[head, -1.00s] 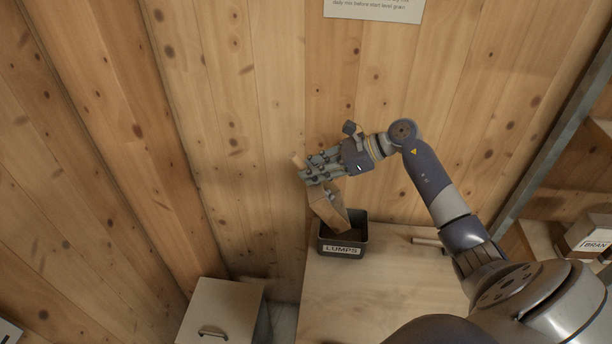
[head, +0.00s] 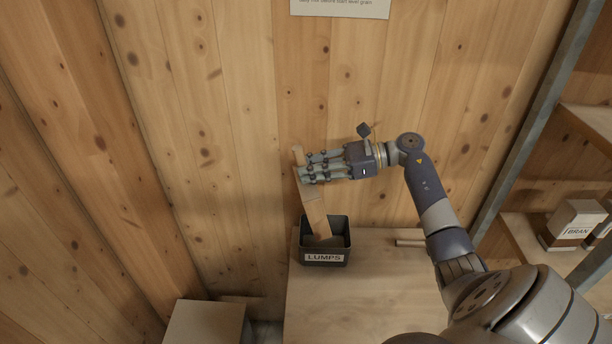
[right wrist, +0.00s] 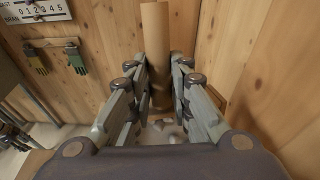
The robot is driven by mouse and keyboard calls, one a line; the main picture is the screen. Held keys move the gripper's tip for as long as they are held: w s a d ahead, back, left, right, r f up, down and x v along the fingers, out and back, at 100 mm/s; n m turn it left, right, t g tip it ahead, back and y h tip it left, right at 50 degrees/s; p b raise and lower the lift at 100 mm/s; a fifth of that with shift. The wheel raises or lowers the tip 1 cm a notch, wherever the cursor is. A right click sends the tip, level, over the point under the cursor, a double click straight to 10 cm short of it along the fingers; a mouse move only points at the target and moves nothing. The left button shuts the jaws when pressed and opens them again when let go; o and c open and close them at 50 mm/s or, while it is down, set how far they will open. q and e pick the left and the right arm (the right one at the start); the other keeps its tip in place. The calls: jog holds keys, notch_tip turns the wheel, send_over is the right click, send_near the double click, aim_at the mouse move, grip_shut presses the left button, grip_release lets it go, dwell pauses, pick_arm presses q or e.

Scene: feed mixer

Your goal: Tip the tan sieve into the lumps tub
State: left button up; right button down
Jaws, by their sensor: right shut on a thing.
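The tan sieve (head: 313,209) hangs steeply tilted in the head view, its lower end over the open top of the dark lumps tub (head: 325,258). I cannot tell whether it touches the tub. My right gripper (head: 304,167) is shut on the sieve's handle, whose end (head: 298,153) sticks up past the fingers. In the right wrist view the tan handle (right wrist: 155,45) stands between the fingers (right wrist: 157,75). Small pale bits (right wrist: 160,125) show below it; I cannot tell where they lie. My left gripper is out of view.
The tub stands at the back left of a light wooden bench (head: 350,300), against the plank wall. A short rod-like thing (head: 409,243) lies to its right. A lidded bin (head: 205,322) is at lower left. A bran box (head: 574,224) sits on right-hand shelves. Gloves (right wrist: 55,58) hang on a wall.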

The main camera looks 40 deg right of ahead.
aim_at(300, 165)
jog(key=shift+s+d+m+t+y+b, duration=0.5)
jog(key=shift+s+d+t+y+b, duration=1.15)
jog(key=shift+d+b, duration=3.6)
jog(key=w+a+g+h, duration=0.1)
jog(key=a, duration=0.3)
jog(key=w+a+r+g+h+p, duration=0.1)
jog(key=w+a+h, duration=0.1)
jog(key=a, duration=0.2)
jog(key=w+a+n+g+h+p, duration=0.1)
jog(key=a+g, duration=0.1)
jog(key=a, duration=0.2)
jog(key=shift+w+a+r+h, duration=0.2)
jog(key=shift+a+r+h, duration=0.1)
jog(key=shift+a+h, duration=0.1)
jog(key=shift+w+a+f+p, duration=0.1)
jog(key=shift+a+p, duration=0.1)
jog(key=shift+p, duration=0.15)
jog(key=shift+f, duration=0.2)
jog(key=shift+h, duration=0.25)
jog(key=w+a+f+n+g+h+p, duration=0.1)
jog(key=w+a+f+g+h+p, duration=0.3)
jog(key=p, duration=0.6)
jog(key=shift+a+f+h+p, duration=0.3)
jog(key=shift+a+h, duration=0.7)
jog(key=shift+a, duration=0.85)
